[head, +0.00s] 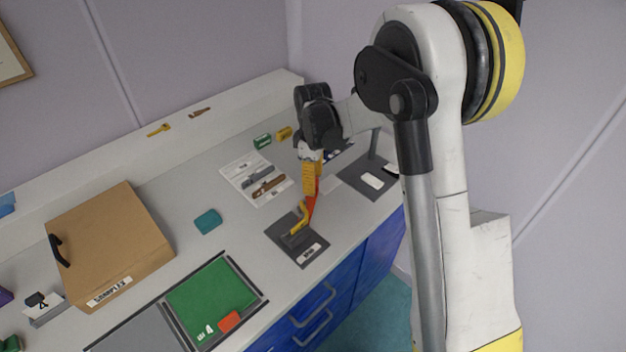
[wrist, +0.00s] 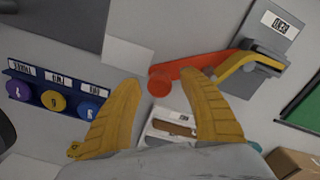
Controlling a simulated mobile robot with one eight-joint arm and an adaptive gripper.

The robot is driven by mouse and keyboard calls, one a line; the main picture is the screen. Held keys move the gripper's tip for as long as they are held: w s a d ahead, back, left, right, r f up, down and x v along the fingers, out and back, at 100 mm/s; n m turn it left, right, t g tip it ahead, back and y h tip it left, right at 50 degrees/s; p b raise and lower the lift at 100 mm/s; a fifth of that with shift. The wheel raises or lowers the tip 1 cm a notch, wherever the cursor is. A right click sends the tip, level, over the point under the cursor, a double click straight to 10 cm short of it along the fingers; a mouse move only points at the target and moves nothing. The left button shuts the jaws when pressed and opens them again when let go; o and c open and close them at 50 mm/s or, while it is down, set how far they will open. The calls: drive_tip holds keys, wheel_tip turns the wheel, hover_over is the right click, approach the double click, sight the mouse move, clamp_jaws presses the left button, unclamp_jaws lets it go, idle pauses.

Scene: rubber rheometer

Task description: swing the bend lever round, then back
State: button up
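The bend lever is a red arm (head: 312,207) beside a yellow bent strip (head: 299,219), on a dark base plate (head: 283,232) with a white label near the counter's front edge. In the wrist view the red lever (wrist: 205,72) runs from the plate (wrist: 268,40) to a round red knob (wrist: 159,86), and the yellow strip (wrist: 243,62) lies along its right part. My gripper (head: 312,186) points down over the lever's free end. Its two yellow fingers (wrist: 163,80) are spread apart, with the knob between their tips in the picture. I cannot tell whether they touch it.
A white tray (head: 238,166) with dark and brown pieces lies behind the lever. Another dark plate (head: 352,180) is to its right. A teal block (head: 208,221), a brown box (head: 112,240) and a green mat (head: 195,295) are left. A rack of coloured discs (wrist: 53,101) shows in the wrist view.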

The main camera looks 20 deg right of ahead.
drive_tip(key=shift+r, duration=0.1)
wheel_tip(320, 180, up, 12)
idle(0.5)
idle(0.8)
